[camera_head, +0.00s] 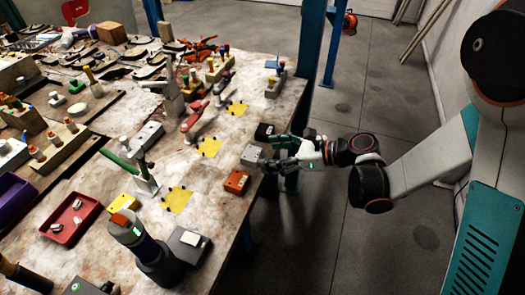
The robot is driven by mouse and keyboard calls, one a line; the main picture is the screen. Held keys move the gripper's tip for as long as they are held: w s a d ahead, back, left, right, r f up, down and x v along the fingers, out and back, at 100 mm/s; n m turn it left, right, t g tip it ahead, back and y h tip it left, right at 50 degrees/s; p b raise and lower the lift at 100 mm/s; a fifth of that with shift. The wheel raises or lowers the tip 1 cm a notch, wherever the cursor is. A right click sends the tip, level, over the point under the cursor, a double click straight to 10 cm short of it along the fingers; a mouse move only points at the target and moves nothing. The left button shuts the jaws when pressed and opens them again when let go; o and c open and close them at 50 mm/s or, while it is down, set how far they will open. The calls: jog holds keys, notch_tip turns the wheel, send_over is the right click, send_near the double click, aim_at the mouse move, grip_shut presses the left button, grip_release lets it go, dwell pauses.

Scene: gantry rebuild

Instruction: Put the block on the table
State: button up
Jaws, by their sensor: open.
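My gripper (273,154) reaches in from the right over the table's (225,148) right edge, its jaws open. A small light grey block (250,156) is at the fingertips; I cannot tell whether it touches them or rests on the table. Other block-like things are an orange box (236,181) just below the gripper in the picture and a brown wooden block (111,32) at the far left. Which one is the task's block is not clear from this view. The inner sides of the fingers are too small to make out.
Yellow mats (176,199), a red tray (70,219) and many tools crowd the table. A teal post (309,62) rises beyond the far right edge. Small bare patches show between the mats.

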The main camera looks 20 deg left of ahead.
jog(key=p+v, duration=0.2)
jog(key=v, duration=0.6)
jog(key=s+d+r+n+t+h, duration=0.2)
jog(key=s+d+r+n+h, duration=0.2)
jog(key=d+n, duration=0.2)
jog(key=s+d+r+n+t+h, duration=0.2)
jog(key=s+d+r+n+h, duration=0.2)
jog(key=d, duration=0.6)
jog(key=s+d+r+n+t+h, duration=0.2)
jog(key=s+d+r+n+h, duration=0.2)
jog(key=d+n, duration=0.4)
jog(key=shift+s+d+n+h, duration=0.45)
jog(key=shift+s+h, duration=0.25)
jog(key=shift+s, duration=0.4)
